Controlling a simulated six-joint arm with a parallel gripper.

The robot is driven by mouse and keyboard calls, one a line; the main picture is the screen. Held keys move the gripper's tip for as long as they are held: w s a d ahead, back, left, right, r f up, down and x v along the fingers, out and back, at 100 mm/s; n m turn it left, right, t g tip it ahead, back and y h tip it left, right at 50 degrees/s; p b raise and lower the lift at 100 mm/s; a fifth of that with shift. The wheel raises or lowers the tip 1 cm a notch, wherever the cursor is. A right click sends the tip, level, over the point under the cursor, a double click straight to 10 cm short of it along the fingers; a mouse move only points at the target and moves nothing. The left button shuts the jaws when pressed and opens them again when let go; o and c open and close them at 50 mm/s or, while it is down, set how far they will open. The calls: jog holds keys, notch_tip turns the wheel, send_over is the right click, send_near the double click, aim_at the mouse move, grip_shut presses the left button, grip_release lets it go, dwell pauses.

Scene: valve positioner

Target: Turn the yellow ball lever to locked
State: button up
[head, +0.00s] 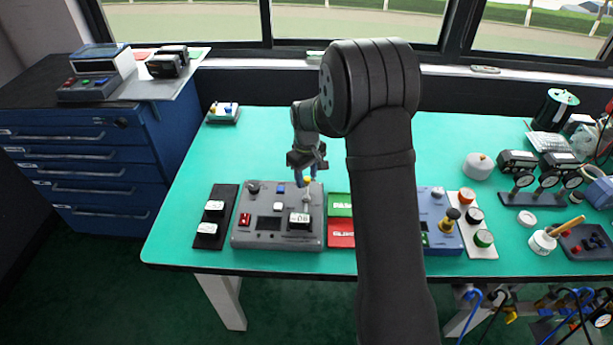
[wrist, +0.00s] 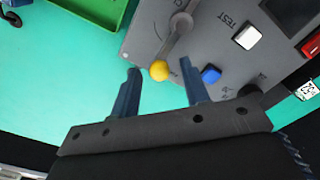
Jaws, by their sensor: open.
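The yellow ball (wrist: 159,71) tips a grey lever (wrist: 172,42) on the grey panel; in the wrist view the lever runs from its pivot at the top down and left to the ball. Part of the ball (head: 308,180) also shows in the head view, just under my gripper (head: 308,168). In the wrist view my gripper (wrist: 160,73) is open, its two blue fingers on either side of the ball with gaps. I cannot tell how far above the ball the fingertips are. Markings near the lever are cut off or too small to read, so its labelled position is unclear.
The grey panel (head: 240,238) also carries a white button (wrist: 247,37), a blue button (wrist: 210,74) close to the right finger, a black knob (wrist: 248,93) and a red switch (wrist: 313,43). Green and red trays (head: 341,232) lie right of it. Bare teal table (head: 262,130) lies behind.

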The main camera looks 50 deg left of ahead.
jog(key=shift+f, duration=0.35)
grip_shut()
